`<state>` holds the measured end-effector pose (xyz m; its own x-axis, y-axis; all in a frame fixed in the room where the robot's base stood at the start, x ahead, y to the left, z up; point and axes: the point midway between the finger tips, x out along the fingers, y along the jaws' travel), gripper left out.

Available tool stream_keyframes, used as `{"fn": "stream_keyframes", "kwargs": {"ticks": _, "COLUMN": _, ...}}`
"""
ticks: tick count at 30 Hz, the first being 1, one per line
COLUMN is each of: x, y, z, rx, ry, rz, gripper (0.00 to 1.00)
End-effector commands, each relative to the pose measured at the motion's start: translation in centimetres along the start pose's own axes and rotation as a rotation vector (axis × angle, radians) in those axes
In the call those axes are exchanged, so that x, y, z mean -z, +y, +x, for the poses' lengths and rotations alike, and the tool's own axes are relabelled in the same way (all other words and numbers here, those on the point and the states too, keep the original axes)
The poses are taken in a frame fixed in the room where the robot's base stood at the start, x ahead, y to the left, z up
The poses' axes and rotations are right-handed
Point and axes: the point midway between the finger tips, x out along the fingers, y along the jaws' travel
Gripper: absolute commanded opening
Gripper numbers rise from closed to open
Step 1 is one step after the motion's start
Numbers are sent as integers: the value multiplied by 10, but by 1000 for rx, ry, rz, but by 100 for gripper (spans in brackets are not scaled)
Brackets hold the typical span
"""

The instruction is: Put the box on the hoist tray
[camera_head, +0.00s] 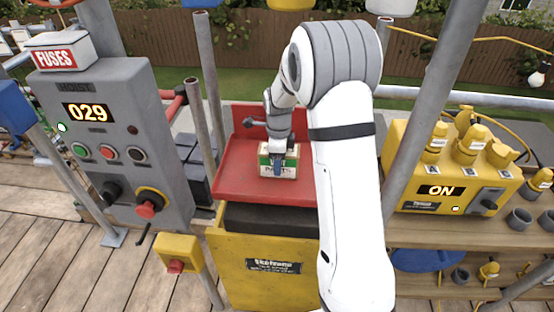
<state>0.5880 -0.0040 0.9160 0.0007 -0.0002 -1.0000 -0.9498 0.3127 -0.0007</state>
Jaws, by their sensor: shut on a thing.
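The box (291,163) is small, cream and green with dark lettering, partly covered by my gripper. My gripper (278,168) is shut on it, reaching down from above. The box is over the red hoist tray (240,181), near its middle; I cannot tell whether its underside touches the tray. The tray has a raised red back and sits on a yellow housing (240,262) with a dark top edge. My white arm hides the tray's right side.
A grey hoist panel (115,135) reading 029 stands left, with a FUSES box (62,52) on top. A yellow pedestal button box (177,254) stands front left. Right, a bench holds a yellow charger unit (450,180) reading ON. Grey poles (203,80) flank the tray.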

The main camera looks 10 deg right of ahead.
Motion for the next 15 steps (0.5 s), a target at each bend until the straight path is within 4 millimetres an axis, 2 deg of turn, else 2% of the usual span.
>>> {"fn": "stream_keyframes", "kwargs": {"ticks": 2, "x": 0, "y": 0, "z": 2, "rx": 1, "ry": 0, "rz": 0, "gripper": 23}}
{"fn": "stream_keyframes", "kwargs": {"ticks": 3, "x": 0, "y": 0, "z": 3, "rx": 0, "ry": 0, "rz": 0, "gripper": 57}}
{"fn": "stream_keyframes", "kwargs": {"ticks": 11, "x": -1, "y": 0, "z": 2, "rx": 0, "ry": 0, "rz": -1, "gripper": 78}}
{"fn": "stream_keyframes", "kwargs": {"ticks": 15, "x": -1, "y": 0, "z": 2, "rx": 0, "ry": 0, "rz": -1, "gripper": 78}}
